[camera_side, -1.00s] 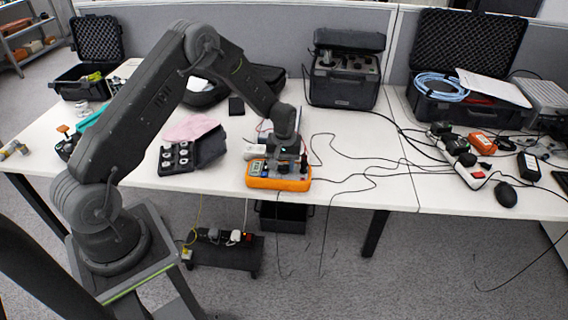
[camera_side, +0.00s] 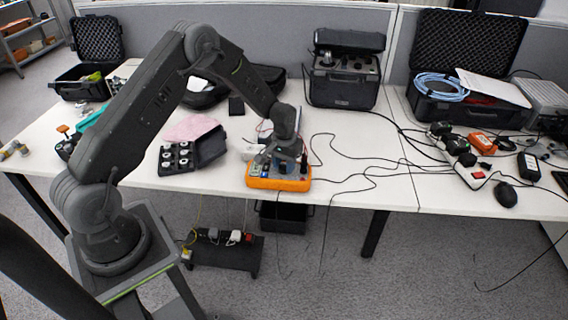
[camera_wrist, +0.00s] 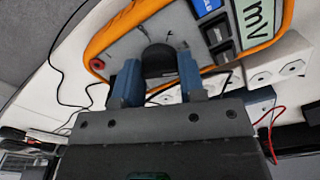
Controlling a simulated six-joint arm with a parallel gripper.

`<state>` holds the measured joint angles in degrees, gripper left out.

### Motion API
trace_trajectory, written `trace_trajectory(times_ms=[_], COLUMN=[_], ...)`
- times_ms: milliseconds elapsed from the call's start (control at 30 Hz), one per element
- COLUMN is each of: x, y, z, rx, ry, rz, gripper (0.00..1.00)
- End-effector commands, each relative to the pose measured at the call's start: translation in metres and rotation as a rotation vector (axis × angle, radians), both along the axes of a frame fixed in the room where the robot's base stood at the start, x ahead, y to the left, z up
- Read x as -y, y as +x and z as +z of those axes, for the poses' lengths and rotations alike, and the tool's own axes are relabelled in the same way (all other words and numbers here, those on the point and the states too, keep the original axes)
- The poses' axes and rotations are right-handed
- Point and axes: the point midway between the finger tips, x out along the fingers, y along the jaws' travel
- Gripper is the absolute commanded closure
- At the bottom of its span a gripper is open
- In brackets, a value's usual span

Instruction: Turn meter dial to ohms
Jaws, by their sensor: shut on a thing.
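The orange meter (camera_side: 279,184) lies near the front edge of the white table in the side view. In the side view my gripper (camera_side: 281,164) is over the meter and hides the dial. The dial's pointer setting cannot be read.
Black cables (camera_side: 350,176) run over the table right of the meter. An open black case of round pieces (camera_side: 178,158) stands to the left. A grey instrument case (camera_side: 343,88) stands behind. A power strip (camera_side: 462,166) and black mouse (camera_side: 506,194) lie at right.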

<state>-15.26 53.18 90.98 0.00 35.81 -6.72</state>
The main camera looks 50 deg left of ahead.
Motion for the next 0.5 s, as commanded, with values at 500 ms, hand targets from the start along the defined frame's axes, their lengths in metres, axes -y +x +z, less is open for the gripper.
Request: trace_trajectory(times_ms=[500], x=[0.0004], y=[-0.0006], z=[-0.0006], rx=[-0.002], ry=[-0.001], rz=[-0.27], gripper=[0.87])
